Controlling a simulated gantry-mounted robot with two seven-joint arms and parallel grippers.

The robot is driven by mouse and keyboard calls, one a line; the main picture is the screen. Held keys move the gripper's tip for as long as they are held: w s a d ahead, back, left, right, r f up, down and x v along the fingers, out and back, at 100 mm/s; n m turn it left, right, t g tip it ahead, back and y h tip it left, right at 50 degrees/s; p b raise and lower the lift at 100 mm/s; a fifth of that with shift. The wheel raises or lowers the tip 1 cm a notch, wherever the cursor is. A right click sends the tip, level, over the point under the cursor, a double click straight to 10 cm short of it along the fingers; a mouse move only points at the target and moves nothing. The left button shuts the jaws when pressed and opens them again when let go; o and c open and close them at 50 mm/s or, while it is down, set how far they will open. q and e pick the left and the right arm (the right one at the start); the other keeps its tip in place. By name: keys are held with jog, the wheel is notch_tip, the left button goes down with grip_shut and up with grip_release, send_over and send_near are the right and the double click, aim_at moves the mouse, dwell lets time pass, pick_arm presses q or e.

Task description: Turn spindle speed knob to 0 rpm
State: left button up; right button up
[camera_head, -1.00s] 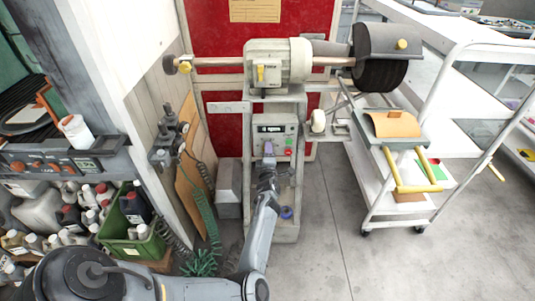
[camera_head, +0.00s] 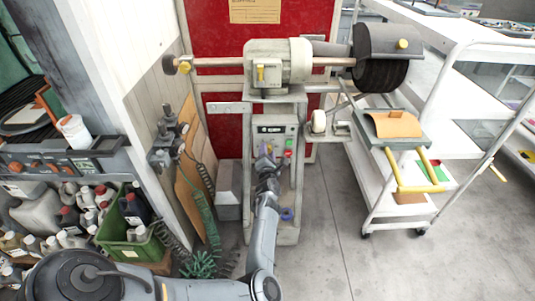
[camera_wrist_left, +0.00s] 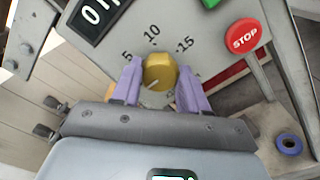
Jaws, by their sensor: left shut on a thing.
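In the left wrist view the pointer aims toward the lower left. My left gripper (camera_wrist_left: 158,85) has its purple fingers on both sides of the knob and is shut on it. In the head view my left gripper (camera_head: 266,162) is at the control panel (camera_head: 284,128) and hides the knob. My right gripper is in neither view.
A red STOP button (camera_wrist_left: 242,35) and a green button (camera_wrist_left: 219,18) are near the knob, beside a dark display (camera_wrist_left: 97,14). The buffing machine (camera_head: 275,65) stands above the panel. A white cart (camera_head: 385,200) is at the right and a green crate (camera_head: 130,240) at the lower left.

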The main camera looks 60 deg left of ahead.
pick_arm(q)
jog(key=shift+f, duration=0.1)
dwell(0.5)
jog(key=o, duration=1.1)
jog(key=shift+c, duration=0.2)
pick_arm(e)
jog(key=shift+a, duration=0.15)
pick_arm(q)
jog(key=shift+d, duration=0.1)
